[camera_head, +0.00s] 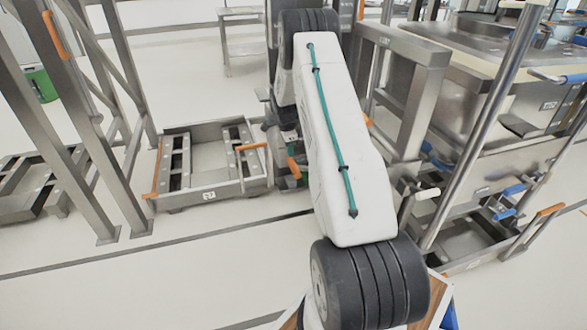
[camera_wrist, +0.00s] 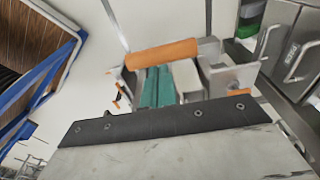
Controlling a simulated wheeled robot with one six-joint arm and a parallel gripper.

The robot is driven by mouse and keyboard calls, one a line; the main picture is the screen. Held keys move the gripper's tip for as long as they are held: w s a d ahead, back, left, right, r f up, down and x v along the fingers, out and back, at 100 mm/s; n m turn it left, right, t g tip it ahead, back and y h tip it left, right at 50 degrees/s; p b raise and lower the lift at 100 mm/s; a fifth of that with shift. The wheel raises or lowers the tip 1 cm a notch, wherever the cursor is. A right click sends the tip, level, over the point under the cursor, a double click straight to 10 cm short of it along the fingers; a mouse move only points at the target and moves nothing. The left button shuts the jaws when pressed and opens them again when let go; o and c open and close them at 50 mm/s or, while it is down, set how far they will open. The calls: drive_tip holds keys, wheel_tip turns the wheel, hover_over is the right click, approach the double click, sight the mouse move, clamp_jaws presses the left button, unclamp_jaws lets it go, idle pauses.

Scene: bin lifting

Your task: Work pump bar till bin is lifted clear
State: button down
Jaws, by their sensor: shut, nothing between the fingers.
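In the wrist view an orange bar grip (camera_wrist: 160,53), likely the pump bar, lies crosswise just beyond my gripper (camera_wrist: 154,74). The teal finger pads are together with nothing between them. Whether they touch the bar is unclear. In the head view, my white arm hides most of the gripper. A short orange grip (camera_head: 294,169) shows left of the arm, beside a bit of green. A large steel box-like body (camera_head: 480,75) stands at right in a metal frame; I cannot tell whether it is the bin. Its clearance from its support is hidden.
A low steel trolley frame (camera_head: 215,193) with orange handles stands on the floor left of my arm. Tall steel posts (camera_head: 72,110) rise at far left. A slanted steel pole (camera_head: 480,125) and blue-gripped handles (camera_head: 515,189) crowd the right. Pale floor (camera_head: 150,280) is open at lower left.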

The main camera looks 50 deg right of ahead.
sight(291, 165)
drive_tip(key=f, duration=0.5)
drive_tip(key=shift+s+d+f, duration=0.15)
drive_tip(key=shift+d+f, duration=0.15)
drive_tip(key=shift+f, duration=0.1)
drive_tip(key=shift+s, duration=0.1)
drive_tip(key=shift+f, duration=0.1)
drive_tip(key=shift+f, duration=2.15)
